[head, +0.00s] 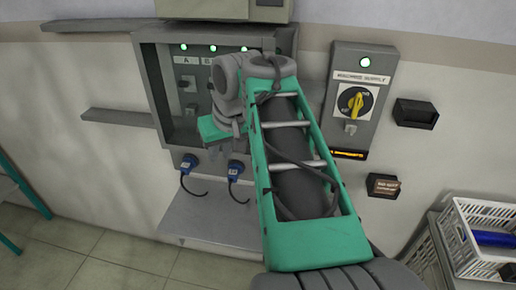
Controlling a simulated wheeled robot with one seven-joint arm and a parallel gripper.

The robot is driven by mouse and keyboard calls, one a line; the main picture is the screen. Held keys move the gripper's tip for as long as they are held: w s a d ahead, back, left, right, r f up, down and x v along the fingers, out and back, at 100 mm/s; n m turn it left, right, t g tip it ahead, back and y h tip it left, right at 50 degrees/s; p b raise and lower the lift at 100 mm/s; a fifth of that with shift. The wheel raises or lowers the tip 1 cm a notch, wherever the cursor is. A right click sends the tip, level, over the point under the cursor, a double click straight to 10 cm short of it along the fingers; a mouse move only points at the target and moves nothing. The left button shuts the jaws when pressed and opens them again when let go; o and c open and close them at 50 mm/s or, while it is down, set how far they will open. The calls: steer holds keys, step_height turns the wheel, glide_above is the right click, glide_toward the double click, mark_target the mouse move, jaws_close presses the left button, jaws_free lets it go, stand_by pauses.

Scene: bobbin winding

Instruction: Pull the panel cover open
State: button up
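The grey wall panel (168,48) hangs at the upper middle, with a row of green lights, switches and letters A and B. Its front looks like a frame around a recess; I cannot make out a separate cover or whether one is clear and shut. My gripper (213,130) is in front of the panel's lower middle, at the end of my green and grey arm. Its fingers are hidden or too small to tell, so I cannot see whether it is open or touches the panel. My arm hides the panel's right part.
A switch box (360,95) with a yellow rotary knob is to the right. Narrow ledges (118,117) stick out left. A white crate (480,235) stands at lower right.

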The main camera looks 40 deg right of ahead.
steer(key=s+d+r+m+h, duration=0.1)
steer(key=s+d+r, duration=0.1)
steer(key=d, duration=0.4)
steer(key=s+d+r, duration=0.2)
steer(key=d+r, duration=0.1)
steer(key=d, duration=0.3)
steer(key=b+x, duration=0.1)
steer(key=x, duration=0.4)
steer(key=b+x, duration=0.2)
steer(key=x, duration=0.4)
steer(key=shift+d+f, duration=0.25)
steer(key=shift+f, duration=0.1)
steer(key=shift+c, duration=0.3)
jaws_close()
